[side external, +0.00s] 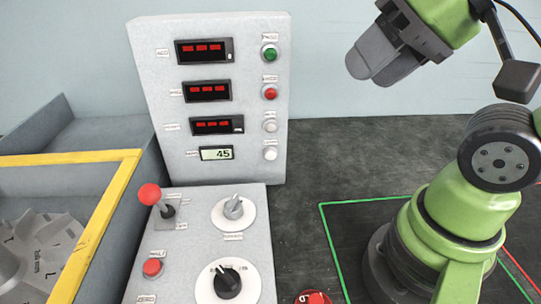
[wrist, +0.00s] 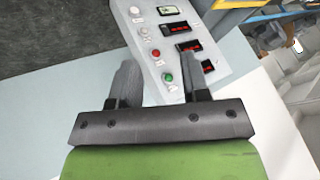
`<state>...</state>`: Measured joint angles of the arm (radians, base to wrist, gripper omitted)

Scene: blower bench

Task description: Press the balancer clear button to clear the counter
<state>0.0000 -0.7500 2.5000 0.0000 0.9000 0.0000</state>
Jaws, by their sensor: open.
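A light grey upright panel (side external: 262,168) carries three red-lit displays and a small green-grey counter (side external: 217,154) reading 45. A column of buttons runs down its right side: a green button (side external: 270,54), a red button (side external: 270,93) and two white buttons, the upper (side external: 270,126) and the lower (side external: 270,154). Their labels are too small to read. In the wrist view the panel is turned round, with the counter (wrist: 168,10) and buttons beyond the fingers. My gripper (side external: 368,65) is open and empty, right of the panel and apart from it. It also shows in the wrist view (wrist: 162,82).
A lower console (side external: 190,255) holds a red-knobbed lever (side external: 150,195), a grey knob (side external: 234,207), a black dial (side external: 227,282) and a red button (side external: 152,268). A yellow-edged bin (side external: 100,156) with a bladed rotor stands left. The dark bench right of the panel is mostly clear.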

